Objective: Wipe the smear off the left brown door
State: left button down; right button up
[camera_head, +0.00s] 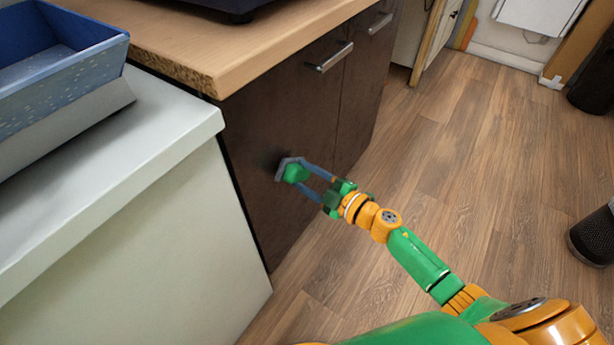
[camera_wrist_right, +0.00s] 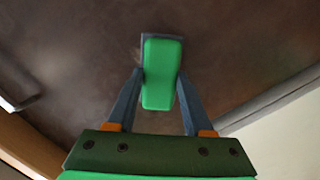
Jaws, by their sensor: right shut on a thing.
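The left brown door (camera_head: 265,115) is the dark cabinet front below the wooden worktop, with a metal handle (camera_head: 334,57) near its top right. My right gripper (camera_head: 303,172) is shut on a green block with a grey pad (camera_head: 292,173), and the pad faces the door, at or very near its surface. In the right wrist view the gripper (camera_wrist_right: 160,85) has one finger on each side of the green block (camera_wrist_right: 160,75). A faint brownish mark (camera_wrist_right: 117,72) shows on the door left of the pad. Whether it is the smear is unclear. My left gripper is out of view.
A pale cabinet (camera_head: 130,240) stands close on the left, with a blue tray (camera_head: 60,90) on it. The wooden worktop (camera_head: 215,45) overhangs the door. A second brown door (camera_head: 365,85) is to the right. The wood floor (camera_head: 465,150) is mostly clear.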

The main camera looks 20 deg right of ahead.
jog(key=shift+w+a, duration=0.4)
jog(key=shift+w, duration=0.05)
jog(key=shift+d, duration=0.1)
jog(key=shift+w+d+f+b, duration=0.1)
jog(key=shift+w+d+b, duration=0.6)
jog(key=shift+w+d, duration=0.5)
jog(key=shift+d, duration=0.35)
jog(key=shift+w, duration=0.1)
jog(key=shift+s+a+r, duration=0.2)
jog(key=shift+a+r, duration=0.05)
jog(key=shift+s+a+p, duration=0.45)
jog(key=shift+a+p, duration=0.1)
jog(key=shift+a, duration=0.05)
jog(key=shift+s+a+p, duration=0.4)
jog(key=shift+a+p, duration=0.1)
jog(key=shift+a, duration=0.1)
jog(key=shift+s+a+f, duration=0.1)
jog(key=shift+s+a, duration=0.1)
jog(key=shift+a, duration=0.05)
